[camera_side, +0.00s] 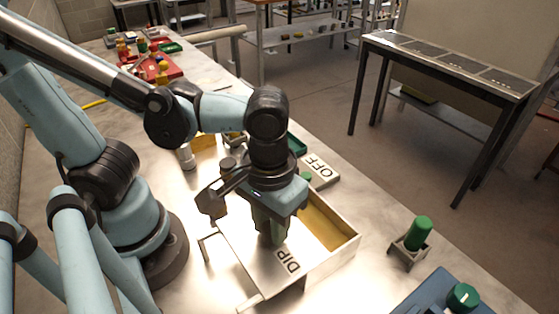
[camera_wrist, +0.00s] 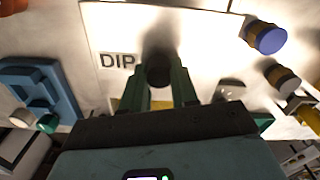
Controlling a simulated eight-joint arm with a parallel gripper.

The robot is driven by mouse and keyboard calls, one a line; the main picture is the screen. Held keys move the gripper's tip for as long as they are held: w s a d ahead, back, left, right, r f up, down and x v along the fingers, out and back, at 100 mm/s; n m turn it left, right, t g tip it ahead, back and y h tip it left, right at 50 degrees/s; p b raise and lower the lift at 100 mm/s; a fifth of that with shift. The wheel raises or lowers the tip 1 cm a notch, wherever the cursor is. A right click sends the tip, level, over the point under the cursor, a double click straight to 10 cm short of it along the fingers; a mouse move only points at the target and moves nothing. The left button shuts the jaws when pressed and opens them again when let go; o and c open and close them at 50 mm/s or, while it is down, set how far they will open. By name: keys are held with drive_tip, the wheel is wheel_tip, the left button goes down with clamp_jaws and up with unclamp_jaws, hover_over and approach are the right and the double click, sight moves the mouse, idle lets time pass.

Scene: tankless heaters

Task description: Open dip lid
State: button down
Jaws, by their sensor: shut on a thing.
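The DIP lid is a pale flat panel (camera_side: 238,258) with a black DIP label; it also fills the middle of the wrist view (camera_wrist: 110,30). It lies over the left part of a pale open-topped box (camera_side: 332,252), whose yellow inside shows at the right and back. My gripper (camera_side: 270,240) is above the lid, pointing down. In the wrist view its green fingers (camera_wrist: 160,80) are shut on the lid's dark round knob (camera_wrist: 158,70). The knob is hidden behind the fingers in the side view.
Thin metal brackets (camera_side: 206,248) stand by the lid's left side. An OFF-labelled block (camera_side: 318,170) is behind the box. A green cylinder in a holder (camera_side: 418,234) and a blue unit with a green knob (camera_side: 440,296) stand at right. Several coloured items lie farther back.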

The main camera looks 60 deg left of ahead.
sight(252, 249)
drive_tip(key=shift+s+d, duration=0.1)
drive_tip(key=shift+s, duration=1.8)
drive_tip(key=c, duration=0.9)
unclamp_jaws()
drive_tip(key=shift+o, duration=0.2)
drive_tip(key=shift+r, duration=0.15)
wheel_tip(252, 249, up, 12)
drive_tip(key=w+a+f+m+t, duration=0.1)
drive_tip(key=w+a+f+t, duration=0.2)
drive_tip(key=w+a, duration=0.4)
drive_tip(key=w+a+f+m+t, duration=0.2)
drive_tip(key=w+a+f+t, duration=0.1)
drive_tip(key=w+a, duration=0.4)
drive_tip(key=shift+f+t, duration=0.4)
drive_tip(key=shift+t, duration=0.2)
